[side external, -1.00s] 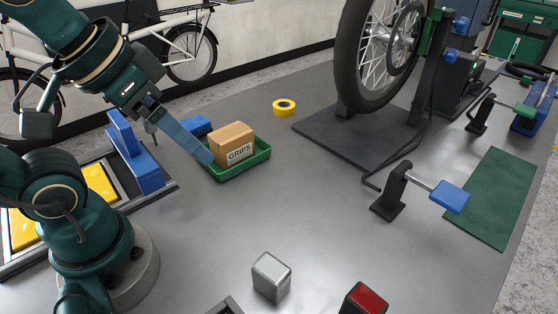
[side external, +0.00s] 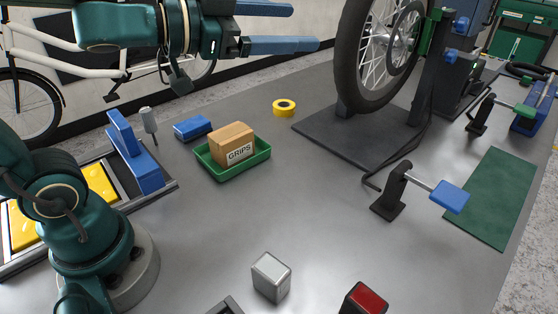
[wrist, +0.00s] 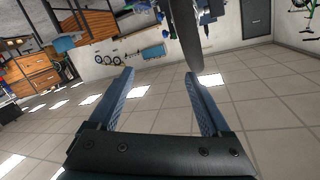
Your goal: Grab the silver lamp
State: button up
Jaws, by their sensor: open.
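The silver lamp (side external: 271,277), a small box-shaped silver block with a pale top face, stands on the grey bench at the front middle in the side view. My gripper (side external: 305,27) is high above the back of the bench, pointing right, well away from the lamp. Its two blue fingers are apart with nothing between them. In the wrist view my gripper (wrist: 160,92) also shows open and empty, facing the tiled floor and far wall. The lamp is not seen in the wrist view.
A red-topped block (side external: 364,299) stands right of the lamp. A green tray (side external: 233,174) holds a GRIPS box (side external: 232,145). Yellow tape (side external: 284,108), a wheel on a stand (side external: 378,60) and a pedal on a crank (side external: 450,196) stand farther back. The middle bench is clear.

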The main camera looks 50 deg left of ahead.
jog(key=s+d+f+m+g+h, duration=0.5)
jog(key=d+m+g+h, duration=0.1)
jog(key=d+h, duration=0.15)
jog(key=m+g+h, duration=0.2)
jog(key=m+g, duration=0.1)
jog(key=g, duration=0.5)
send_over(286, 286)
jog(key=s+a, duration=0.1)
jog(key=a, duration=0.3)
notch_tip(286, 286, down, 4)
jog(key=shift+y, duration=0.25)
notch_tip(286, 286, down, 18)
jog(key=shift+a+f, duration=0.1)
jog(key=shift+d+f, duration=0.25)
jog(key=shift+x, duration=2.25)
jog(key=shift+w, duration=0.15)
grip_shut()
jog(key=shift+r, duration=0.1)
